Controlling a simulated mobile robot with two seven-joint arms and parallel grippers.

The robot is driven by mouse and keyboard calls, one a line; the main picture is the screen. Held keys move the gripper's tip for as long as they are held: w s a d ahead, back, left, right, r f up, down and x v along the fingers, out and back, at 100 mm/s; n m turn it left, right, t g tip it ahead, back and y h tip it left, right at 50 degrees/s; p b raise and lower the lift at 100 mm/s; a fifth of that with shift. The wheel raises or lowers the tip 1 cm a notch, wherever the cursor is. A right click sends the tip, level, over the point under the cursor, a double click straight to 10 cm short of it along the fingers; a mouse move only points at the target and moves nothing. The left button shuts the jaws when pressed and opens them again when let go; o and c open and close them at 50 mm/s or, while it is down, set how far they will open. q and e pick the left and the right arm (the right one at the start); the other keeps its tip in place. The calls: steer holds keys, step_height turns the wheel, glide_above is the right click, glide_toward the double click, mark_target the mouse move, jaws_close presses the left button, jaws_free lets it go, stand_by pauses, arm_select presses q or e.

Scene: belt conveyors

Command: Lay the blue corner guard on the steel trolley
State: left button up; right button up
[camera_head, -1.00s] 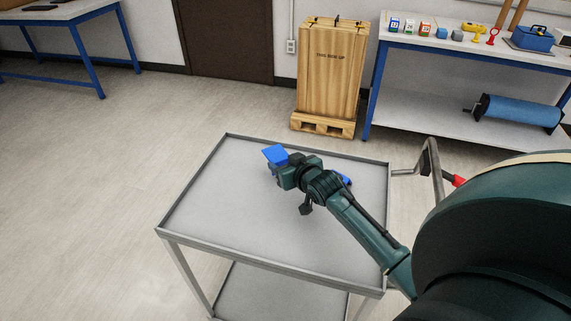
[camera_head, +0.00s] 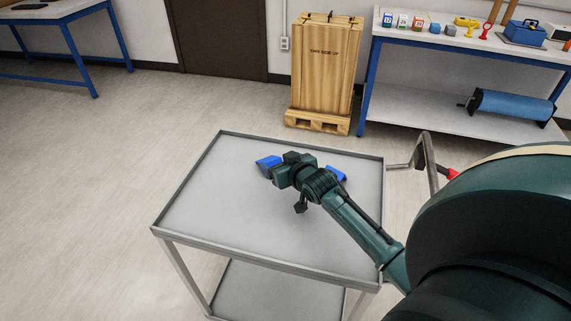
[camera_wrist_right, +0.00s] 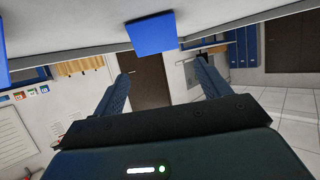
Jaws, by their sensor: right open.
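The blue corner guard (camera_head: 268,162) lies on the steel trolley (camera_head: 215,215), on its top near the far side. It also shows in the right wrist view (camera_wrist_right: 152,33), beyond and between the finger lines, against the trolley surface. My right gripper (camera_head: 275,172) is low over the trolley top, just beside the guard. In the right wrist view its two fingers (camera_wrist_right: 161,75) are spread with nothing between them. Part of the guard is hidden behind the gripper in the head view. My left gripper is not in view.
A second blue piece (camera_head: 337,174) lies on the trolley, partly behind my right wrist. The trolley's rim is raised, and its front and left top is bare. A wooden crate (camera_head: 322,75) stands behind. A workbench (camera_head: 450,52) with several small items is at the back right.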

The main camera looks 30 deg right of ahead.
steer(key=d+v, duration=0.1)
steer(key=v, duration=1.1)
steer(key=shift+a+r, duration=0.45)
steer(key=shift+r, duration=0.05)
steer(key=shift+s, duration=0.1)
